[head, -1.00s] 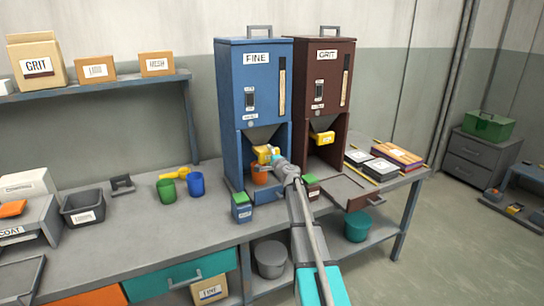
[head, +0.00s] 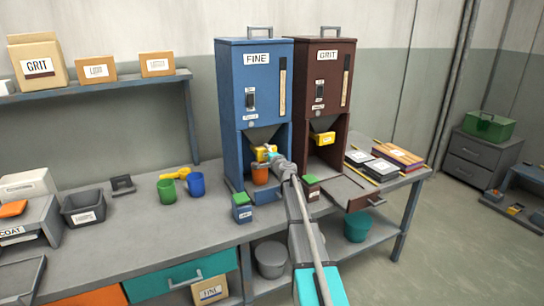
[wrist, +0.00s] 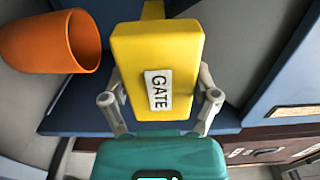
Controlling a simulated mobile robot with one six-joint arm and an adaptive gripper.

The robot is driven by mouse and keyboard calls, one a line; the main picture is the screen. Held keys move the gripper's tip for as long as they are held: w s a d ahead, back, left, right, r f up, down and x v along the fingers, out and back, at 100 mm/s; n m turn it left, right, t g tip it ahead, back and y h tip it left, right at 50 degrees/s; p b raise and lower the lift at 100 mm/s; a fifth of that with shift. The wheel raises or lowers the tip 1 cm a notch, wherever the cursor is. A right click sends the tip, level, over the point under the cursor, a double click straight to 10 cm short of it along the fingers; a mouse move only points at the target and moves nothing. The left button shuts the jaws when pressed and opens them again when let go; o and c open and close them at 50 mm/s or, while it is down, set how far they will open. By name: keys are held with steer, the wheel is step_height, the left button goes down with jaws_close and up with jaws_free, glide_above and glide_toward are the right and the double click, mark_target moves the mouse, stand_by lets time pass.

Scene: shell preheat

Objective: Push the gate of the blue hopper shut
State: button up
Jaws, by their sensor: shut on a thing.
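The blue hopper (head: 255,95), labelled FINE, stands on the bench. Its yellow gate (head: 264,152) shows under the cone, partly hidden by my arm. In the wrist view the gate (wrist: 156,70) is a yellow block with a GATE label. My gripper (wrist: 160,105) has one finger on each side of the gate and is shut on it. In the head view my gripper (head: 273,158) is inside the hopper's lower opening. An orange cup (head: 260,175) stands below the gate; in the wrist view the cup (wrist: 50,40) is at upper left, apart from the fingers.
A dark red hopper (head: 322,75) with its own yellow gate (head: 324,138) stands close on the right. Small green-topped boxes (head: 242,208) (head: 310,188) stand in front of the hoppers. Green (head: 167,191) and blue (head: 196,185) cups stand to the left.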

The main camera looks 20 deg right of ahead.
steer(key=shift+w, duration=1.1)
steer(key=o, duration=1.2)
steer(key=shift+w, duration=0.1)
steer(key=shift+c, duration=0.2)
steer(key=shift+s, duration=0.2)
steer(key=s, duration=1.1)
steer(key=shift+s+d, duration=0.15)
steer(key=shift+s, duration=0.25)
